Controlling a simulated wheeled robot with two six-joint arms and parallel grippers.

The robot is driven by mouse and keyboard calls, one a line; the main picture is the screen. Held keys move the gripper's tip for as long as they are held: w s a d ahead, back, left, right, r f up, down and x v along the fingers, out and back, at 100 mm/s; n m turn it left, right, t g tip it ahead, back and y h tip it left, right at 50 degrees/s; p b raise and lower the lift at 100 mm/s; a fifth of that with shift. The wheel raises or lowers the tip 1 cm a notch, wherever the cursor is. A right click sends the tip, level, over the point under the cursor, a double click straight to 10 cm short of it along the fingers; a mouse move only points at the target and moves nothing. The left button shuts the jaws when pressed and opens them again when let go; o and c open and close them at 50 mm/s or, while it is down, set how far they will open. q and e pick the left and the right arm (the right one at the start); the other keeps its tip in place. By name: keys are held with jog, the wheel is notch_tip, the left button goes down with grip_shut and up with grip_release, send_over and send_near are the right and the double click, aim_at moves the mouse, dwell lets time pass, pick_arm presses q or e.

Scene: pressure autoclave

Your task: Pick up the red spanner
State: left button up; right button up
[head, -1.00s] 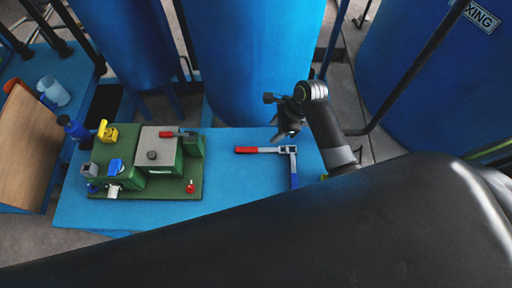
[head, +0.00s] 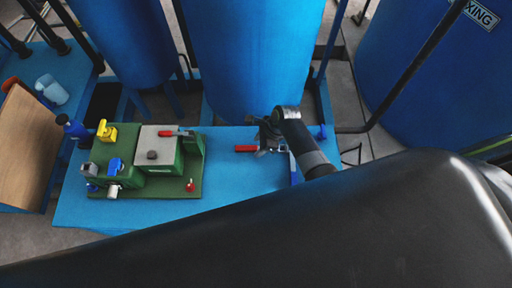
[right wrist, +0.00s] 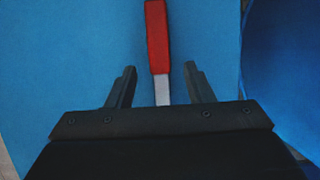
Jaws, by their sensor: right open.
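The red spanner, with a red handle and a grey metal shaft, lies on the blue table. Its red handle (head: 246,149) shows to the left of my right gripper (head: 262,137) in the head view; the gripper and arm hide much of the rest. In the right wrist view the red handle (right wrist: 157,38) points up the picture, and the grey shaft runs down between the open fingers of the right gripper (right wrist: 156,85). I see a gap on each side of the shaft. My left gripper is not in view.
A green autoclave fixture (head: 160,185) with a grey lid, a yellow part and blue parts stands on the left of the blue table (head: 235,195). A blue-handled tool (head: 293,170) lies just right of the spanner. Large blue tanks (head: 255,60) stand behind the table.

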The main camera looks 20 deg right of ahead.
jog(key=shift+a+f, duration=0.15)
jog(key=shift+f, duration=0.35)
jog(key=shift+c, duration=0.5)
grip_shut()
jog(key=shift+r, duration=0.15)
